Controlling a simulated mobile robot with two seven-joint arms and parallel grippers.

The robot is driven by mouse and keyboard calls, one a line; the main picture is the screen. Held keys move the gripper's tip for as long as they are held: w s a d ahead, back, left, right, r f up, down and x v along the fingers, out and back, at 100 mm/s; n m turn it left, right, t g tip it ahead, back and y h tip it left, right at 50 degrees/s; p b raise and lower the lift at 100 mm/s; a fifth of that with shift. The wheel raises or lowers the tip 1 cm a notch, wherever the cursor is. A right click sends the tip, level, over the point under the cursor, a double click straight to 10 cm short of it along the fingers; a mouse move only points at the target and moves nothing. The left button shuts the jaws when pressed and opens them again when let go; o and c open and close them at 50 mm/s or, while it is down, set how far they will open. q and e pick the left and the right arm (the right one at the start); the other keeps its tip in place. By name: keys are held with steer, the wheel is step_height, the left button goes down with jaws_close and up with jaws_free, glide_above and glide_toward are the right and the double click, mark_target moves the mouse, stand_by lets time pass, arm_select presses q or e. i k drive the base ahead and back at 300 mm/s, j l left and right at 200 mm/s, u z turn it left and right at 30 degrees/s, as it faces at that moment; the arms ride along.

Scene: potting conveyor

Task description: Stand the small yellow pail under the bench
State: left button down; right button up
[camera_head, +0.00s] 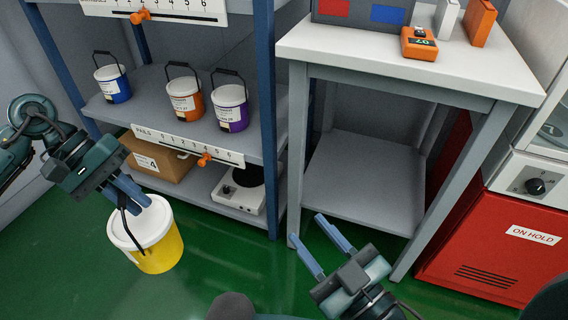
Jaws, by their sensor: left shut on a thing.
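The small yellow pail (160,253) has a white lid and upper band and a dark handle. It hangs slightly tilted from my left gripper (136,197), which is shut on its handle, in front of the shelf at the lower left. The bench (385,58) has a white top and grey legs, with a grey lower shelf (365,185) between them that looks empty. My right gripper (322,240) is open and empty in front of the bench's lower shelf. Part of the floor under the lower shelf is hidden.
The blue-post shelf holds blue (113,84), orange (185,100) and purple (230,108) pails, with a cardboard box (158,158) and white scale (238,190) below. A red cabinet marked ON HOLD (490,240) stands right of the bench. Green floor (225,255) lies open in front.

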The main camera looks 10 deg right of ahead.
mark_target(362, 191)
steer(key=z, duration=1)
steer(key=i+l+z, duration=0.3)
steer(key=z, duration=0.2)
steer(key=i+l, duration=0.15)
steer(key=i, duration=0.15)
steer(key=i+l, duration=0.15)
steer(key=i, duration=0.15)
